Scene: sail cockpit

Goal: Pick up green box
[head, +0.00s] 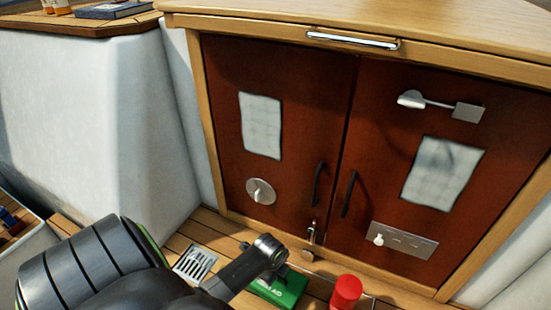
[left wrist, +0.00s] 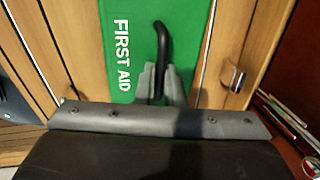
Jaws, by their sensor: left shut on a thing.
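The green box (head: 284,289) is at the bottom of the head view, on the slatted wooden floor in front of the cabinet, partly hidden by my left arm. In the left wrist view the green box (left wrist: 141,50) fills the top centre, with white "FIRST AID" lettering and a black handle (left wrist: 163,40). My left gripper (left wrist: 157,80) is shut on the black handle, its grey fingers on either side of the handle's lower end. I cannot tell whether the box is lifted off the floor. My right gripper is in neither view.
A red cylinder (head: 346,292) stands just right of the box. A wooden cabinet with two red-brown doors (head: 285,130) rises behind. A metal floor grate (head: 194,263) is left of the box. A white moulded wall (head: 90,120) bounds the left side.

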